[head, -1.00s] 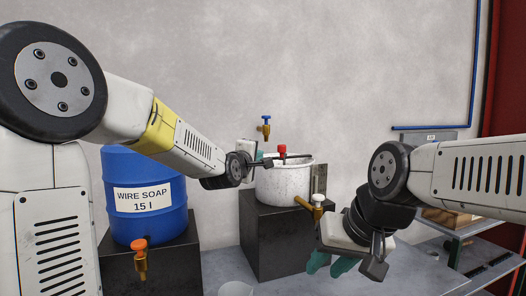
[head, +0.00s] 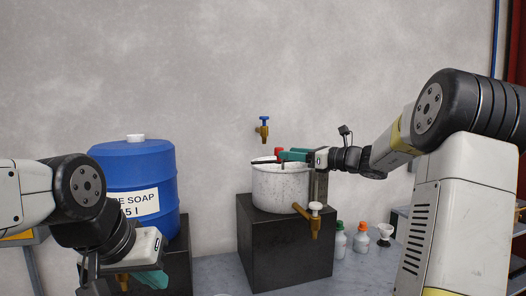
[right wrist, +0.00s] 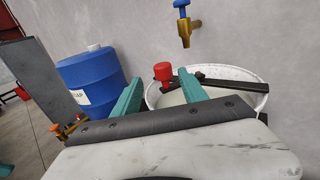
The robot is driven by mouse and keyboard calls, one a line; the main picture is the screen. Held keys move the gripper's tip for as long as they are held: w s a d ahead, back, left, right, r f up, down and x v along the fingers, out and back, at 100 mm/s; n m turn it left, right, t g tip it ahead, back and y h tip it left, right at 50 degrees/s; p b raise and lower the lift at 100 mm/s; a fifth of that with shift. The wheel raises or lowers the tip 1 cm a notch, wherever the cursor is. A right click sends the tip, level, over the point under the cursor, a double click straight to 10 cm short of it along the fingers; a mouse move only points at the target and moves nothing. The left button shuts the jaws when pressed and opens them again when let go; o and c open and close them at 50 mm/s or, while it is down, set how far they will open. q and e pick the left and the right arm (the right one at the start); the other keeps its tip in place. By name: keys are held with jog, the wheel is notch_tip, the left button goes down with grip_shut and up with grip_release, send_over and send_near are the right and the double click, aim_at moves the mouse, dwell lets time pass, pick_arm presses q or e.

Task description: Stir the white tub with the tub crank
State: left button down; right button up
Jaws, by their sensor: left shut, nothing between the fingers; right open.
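The white tub (head: 283,190) stands on a dark block, its rim speckled and open at the top. The tub crank's dark bar lies across the rim, with a red knob (head: 278,151) standing up from it. My right gripper (head: 290,155) is at the tub from the right, fingers spread open by the knob. In the right wrist view the red knob (right wrist: 162,72) shows between and a little beyond the two teal fingers. The crank bar (right wrist: 222,83) spans the tub there. My left gripper (head: 150,279) is shut and empty at the lower left, away from the tub.
A blue soap barrel (head: 135,175) stands left of the tub. A brass wall tap with a blue handle (head: 264,121) is above the tub. The tub's own white-handled spout (head: 315,210) sticks out at its front right. Small bottles (head: 361,237) stand to the right.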

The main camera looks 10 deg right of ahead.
jog(key=x, duration=0.8)
jog(key=shift+w, duration=0.45)
jog(key=shift+r, duration=0.1)
grip_shut()
dwell(0.9)
